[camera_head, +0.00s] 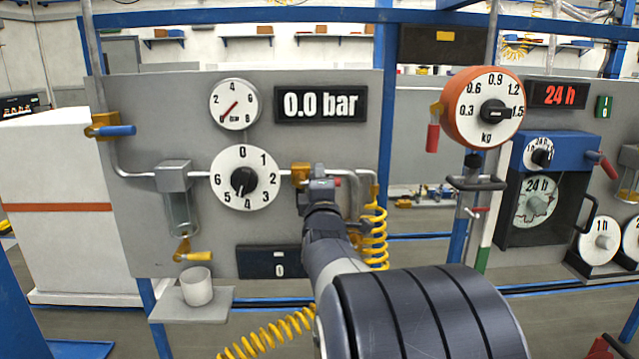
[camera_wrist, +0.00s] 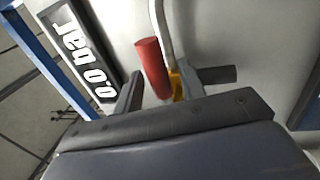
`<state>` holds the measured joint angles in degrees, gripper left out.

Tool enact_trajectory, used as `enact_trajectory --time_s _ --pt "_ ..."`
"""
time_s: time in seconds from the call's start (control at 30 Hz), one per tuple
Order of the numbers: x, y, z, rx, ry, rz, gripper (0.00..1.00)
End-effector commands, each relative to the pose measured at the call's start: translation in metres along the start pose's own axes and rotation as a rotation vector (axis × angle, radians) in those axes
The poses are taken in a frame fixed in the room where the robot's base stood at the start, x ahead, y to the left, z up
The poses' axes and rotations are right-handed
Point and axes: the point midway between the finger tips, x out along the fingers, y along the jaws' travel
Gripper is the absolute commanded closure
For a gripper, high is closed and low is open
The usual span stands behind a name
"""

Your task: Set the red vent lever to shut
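The red vent lever (camera_wrist: 152,68) shows in the wrist view as a red cylindrical handle beside a yellow valve part (camera_wrist: 177,82) and a pale pipe. My gripper (camera_wrist: 163,82) is open, with one dark finger to the left of the red handle and the other to the right of the yellow part. No firm contact with the handle is visible. In the head view, my gripper (camera_head: 320,186) is at the grey panel, just right of the yellow valve body (camera_head: 299,174). It hides most of the lever there, so its angle is hard to tell.
The gauge panel (camera_head: 140,235) carries a 0.0 bar display (camera_head: 320,104), a numbered dial (camera_head: 262,190) and a blue-handled valve (camera_head: 115,130). A yellow coiled hose (camera_head: 375,235) hangs close to the right of my gripper. A cup (camera_head: 197,288) stands on a shelf at lower left.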

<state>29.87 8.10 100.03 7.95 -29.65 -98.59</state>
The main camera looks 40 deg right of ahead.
Motion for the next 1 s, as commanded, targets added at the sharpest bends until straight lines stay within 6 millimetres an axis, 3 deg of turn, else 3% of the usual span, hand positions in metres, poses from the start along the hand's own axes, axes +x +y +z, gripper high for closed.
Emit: enact_trajectory --time_s 0.17,0.6,1.0 --pt "-0.018 -0.001 0.000 0.000 0.000 0.002 0.62" --pt "-0.088 -0.001 -0.001 0.000 0.001 0.002 0.62" --pt "-0.106 0.000 0.000 -0.001 0.001 0.000 0.62"
